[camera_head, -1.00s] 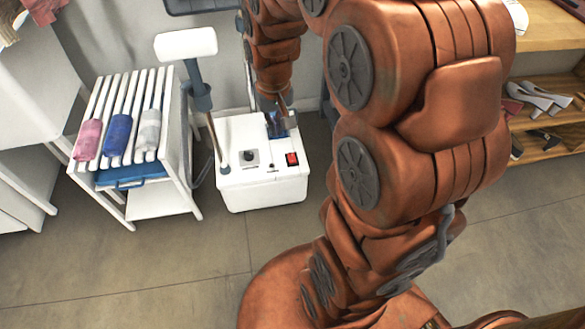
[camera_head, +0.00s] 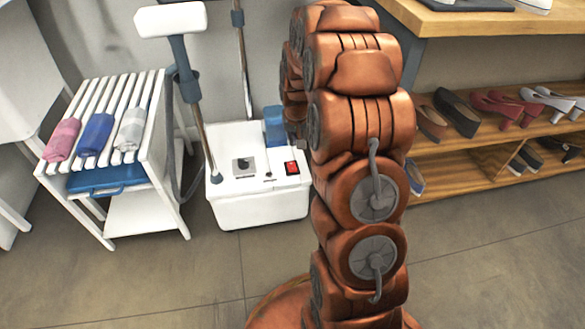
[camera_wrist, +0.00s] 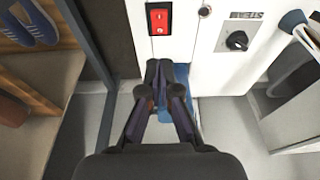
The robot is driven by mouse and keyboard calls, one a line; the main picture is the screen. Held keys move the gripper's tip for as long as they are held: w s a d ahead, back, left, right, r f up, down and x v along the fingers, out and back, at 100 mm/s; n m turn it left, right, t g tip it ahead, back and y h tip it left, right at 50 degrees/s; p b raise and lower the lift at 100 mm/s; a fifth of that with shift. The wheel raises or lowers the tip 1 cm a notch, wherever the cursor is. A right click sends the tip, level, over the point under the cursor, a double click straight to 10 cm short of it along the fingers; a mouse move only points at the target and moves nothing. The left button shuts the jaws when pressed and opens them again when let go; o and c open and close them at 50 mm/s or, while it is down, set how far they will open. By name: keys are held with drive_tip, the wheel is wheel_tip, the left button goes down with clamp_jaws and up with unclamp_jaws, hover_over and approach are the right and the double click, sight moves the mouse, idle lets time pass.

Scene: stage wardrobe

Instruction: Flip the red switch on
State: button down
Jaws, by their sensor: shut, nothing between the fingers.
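The red switch (camera_head: 292,168) sits in a dark frame on the top of a white garment steamer base (camera_head: 260,210). In the wrist view the switch (camera_wrist: 159,20) is at the top, just beyond my fingertips. I cannot tell which way its rocker is tilted. My gripper (camera_wrist: 168,66) is shut and empty, its fingertips together over the area of the blue tank, apart from the switch in the picture.
A white rack (camera_head: 150,215) with rolled cloths stands left; a wooden shoe shelf (camera_head: 480,183) is right. Open floor lies in front.

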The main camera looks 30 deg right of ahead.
sight(292, 169)
drive_tip(key=b+x, duration=0.1)
drive_tip(key=x, duration=0.3)
drive_tip(key=s+b+x, duration=0.1)
drive_tip(key=b+x, duration=0.1)
drive_tip(key=x, duration=0.3)
drive_tip(key=b+x, duration=0.2)
drive_tip(key=x, duration=0.2)
drive_tip(key=shift+s+a+f, duration=0.1)
drive_tip(key=shift+a+f, duration=0.15)
drive_tip(key=shift+f, duration=0.3)
drive_tip(key=shift+s+p, duration=0.1)
drive_tip(key=shift+p, duration=0.4)
drive_tip(key=shift+f, duration=0.3)
drive_tip(key=shift+r, duration=0.1)
drive_tip(key=shift+w+d+r+p, duration=0.2)
drive_tip(key=shift+w+r+p, duration=0.1)
drive_tip(key=shift+w+p, duration=0.25)
